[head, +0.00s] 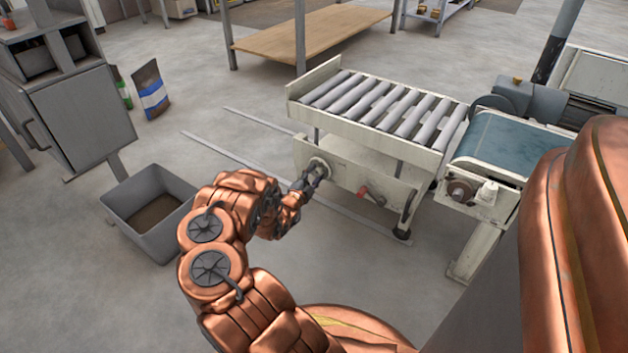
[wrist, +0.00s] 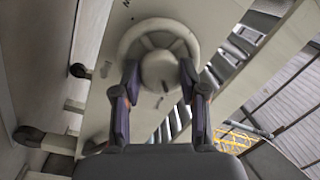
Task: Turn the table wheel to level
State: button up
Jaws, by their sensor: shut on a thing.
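The roller table (head: 375,115) stands in the middle of the head view, with grey rollers on top and a pale frame. Its round pale wheel (head: 319,167) sits on the left part of the front panel. In the wrist view the wheel (wrist: 158,55) shows a rim, spokes and a large central hub. My gripper (head: 312,180) is at the wheel in the head view. In the wrist view my gripper (wrist: 160,90) has its two fingers on either side of the hub, shut on it. The fingertips partly cover the lower rim.
A conveyor with a teal belt (head: 500,144) stands at the table's right. A grey bin (head: 150,212) is on the floor at left, below a grey cabinet (head: 80,115). Floor rails (head: 240,158) run behind my arm.

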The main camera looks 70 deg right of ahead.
jog(key=shift+m+b, duration=0.35)
jog(key=shift+m, duration=0.15)
jog(key=o, duration=1.1)
jog(key=shift+o, duration=0.2)
jog(key=w+a, duration=0.1)
jog(key=a, duration=1.1)
jog(key=shift+w+f, duration=0.15)
jog(key=shift+f, duration=0.1)
